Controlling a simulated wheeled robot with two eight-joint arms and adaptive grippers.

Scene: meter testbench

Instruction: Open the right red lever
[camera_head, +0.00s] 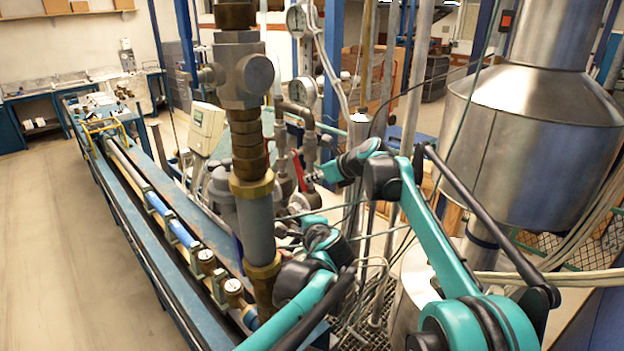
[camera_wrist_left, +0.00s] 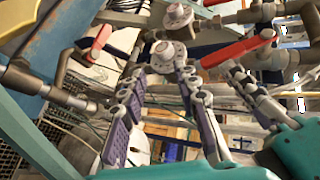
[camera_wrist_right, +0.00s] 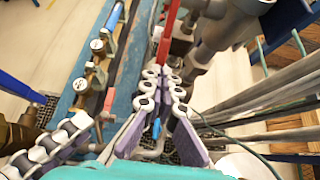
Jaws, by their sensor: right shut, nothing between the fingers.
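The right red lever (camera_wrist_right: 169,35) stands just beyond the closed fingertips of my right gripper (camera_wrist_right: 162,76) in the right wrist view; I cannot tell if they touch. In the head view this lever (camera_head: 299,172) shows as a thin red strip left of my right gripper (camera_head: 308,178). The left wrist view shows this lever (camera_wrist_left: 236,50) and another red lever (camera_wrist_left: 98,43) to its left. My left gripper (camera_wrist_left: 160,78) has its fingers spread with nothing between them. In the head view my left gripper (camera_head: 282,217) is lower, partly hidden among the pipes.
A thick vertical pipe (camera_head: 258,225) with brass fittings stands left of both grippers. A large steel tank (camera_head: 530,150) is at the right. A long blue bench (camera_head: 150,220) runs along the left. Pipes and thin hoses crowd the grippers; the floor at far left is clear.

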